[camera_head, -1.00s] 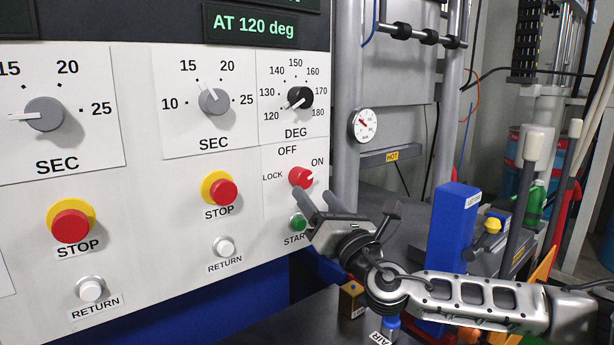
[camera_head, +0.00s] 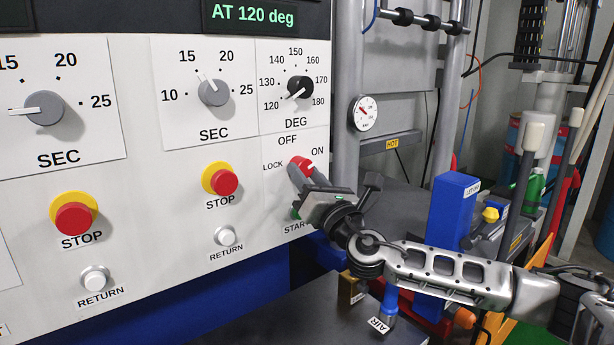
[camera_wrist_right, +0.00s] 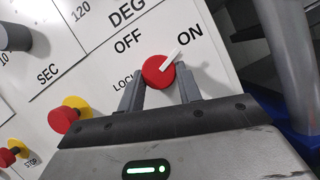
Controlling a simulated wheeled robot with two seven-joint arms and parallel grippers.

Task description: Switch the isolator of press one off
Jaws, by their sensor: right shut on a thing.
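The red isolator knob (camera_head: 301,163) is on the white panel among the labels OFF, LOCK and ON. In the right wrist view the knob (camera_wrist_right: 156,73) has a white pointer aimed at ON. My right gripper (camera_head: 303,174) is at the panel, shut on the knob with one finger on each side, as the right wrist view (camera_wrist_right: 160,87) also shows. The fingers hide part of the knob in the head view. My left gripper is not in view.
The green START button (camera_head: 295,213) sits just below the knob, partly behind my gripper. A black DEG dial (camera_head: 300,87) is above. A red STOP button (camera_head: 224,182) and a white RETURN button (camera_head: 226,236) are to the left. A blue block (camera_head: 454,210) stands right.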

